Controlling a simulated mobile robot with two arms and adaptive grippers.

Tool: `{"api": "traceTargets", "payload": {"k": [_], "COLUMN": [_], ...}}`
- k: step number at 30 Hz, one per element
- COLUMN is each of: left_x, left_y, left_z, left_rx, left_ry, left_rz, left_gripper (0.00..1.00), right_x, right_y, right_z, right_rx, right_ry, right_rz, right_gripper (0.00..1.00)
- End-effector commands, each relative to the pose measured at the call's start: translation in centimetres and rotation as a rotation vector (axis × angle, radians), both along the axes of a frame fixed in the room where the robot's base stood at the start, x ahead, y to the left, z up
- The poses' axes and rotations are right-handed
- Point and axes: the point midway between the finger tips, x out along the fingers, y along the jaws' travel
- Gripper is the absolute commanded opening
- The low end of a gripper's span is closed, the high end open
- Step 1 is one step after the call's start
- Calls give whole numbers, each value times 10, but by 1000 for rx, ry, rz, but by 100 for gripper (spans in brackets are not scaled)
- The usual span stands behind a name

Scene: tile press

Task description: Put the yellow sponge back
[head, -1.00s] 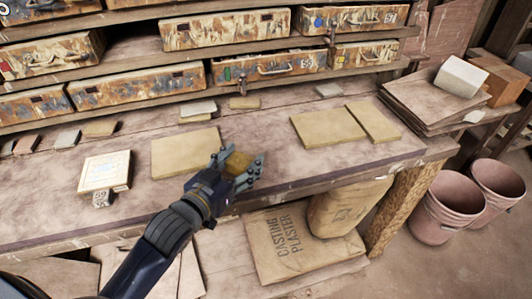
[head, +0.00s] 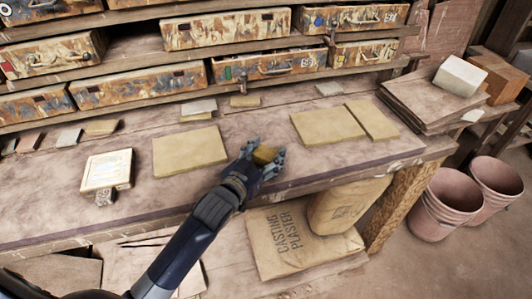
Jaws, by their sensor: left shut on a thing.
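My left gripper (head: 263,157) is shut on the yellow sponge (head: 265,154), a small dark-yellow block partly hidden by the fingers. It holds the sponge over the front part of the workbench (head: 330,160), between two flat tan boards. I cannot tell how high above the bench the sponge is. My right gripper does not show in the head view.
A tan board (head: 190,150) lies left of my gripper and another board (head: 327,125) lies to the right. Painted drawers (head: 225,27) line the back. Pink buckets (head: 447,205) stand on the floor at right.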

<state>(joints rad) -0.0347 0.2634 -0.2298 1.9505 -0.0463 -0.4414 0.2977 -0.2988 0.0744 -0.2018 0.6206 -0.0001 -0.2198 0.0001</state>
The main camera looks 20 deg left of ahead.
Motion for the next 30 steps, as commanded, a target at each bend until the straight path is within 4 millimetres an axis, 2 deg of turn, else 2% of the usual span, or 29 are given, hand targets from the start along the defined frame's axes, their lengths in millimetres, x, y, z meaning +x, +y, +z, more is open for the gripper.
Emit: {"api": "traceTargets", "payload": {"k": [4,5,7,8,20,25,30], "left_x": [0,0,0,0,0,-22,-57], "left_y": [0,0,0,0,0,4,11], "left_z": [-3,-3,-2,-2,2,2,7], "left_rx": [0,0,0,0,1,0,0], "left_ry": [0,0,-1,0,-1,0,2], "left_rz": [0,0,0,0,0,0,0], "left_gripper": [41,60,76,78,78,78,78], "right_x": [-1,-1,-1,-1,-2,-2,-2], "right_y": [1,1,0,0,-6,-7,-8], "right_z": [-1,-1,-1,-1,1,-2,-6], "right_rx": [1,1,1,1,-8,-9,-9], "right_ry": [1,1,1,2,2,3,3], "right_rz": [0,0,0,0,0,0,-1], "right_gripper": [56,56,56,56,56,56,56]}}
